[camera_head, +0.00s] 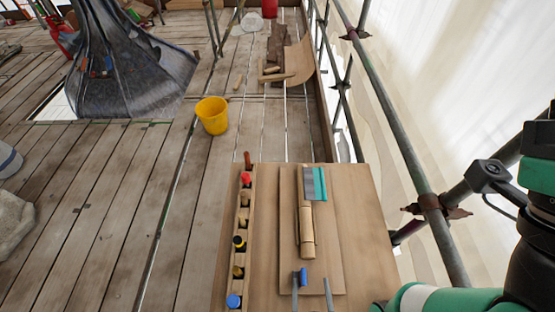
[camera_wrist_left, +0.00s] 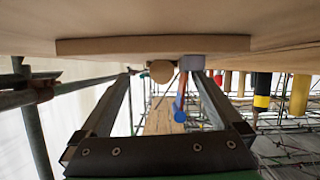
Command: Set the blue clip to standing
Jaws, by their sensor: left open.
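The blue clip (camera_head: 304,277) is on the wooden board, near the board's front end. My left gripper (camera_head: 311,283) comes in from the bottom edge with its fingers apart and nothing gripped. My right gripper is not in view.
A wooden rack (camera_head: 241,218) with several coloured handles runs along the left of the wooden board (camera_head: 330,262). A scraper with a teal edge (camera_head: 315,184) and a pale wooden piece (camera_head: 306,230) lie beyond the clip. A yellow bucket (camera_head: 212,115) stands on the planks.

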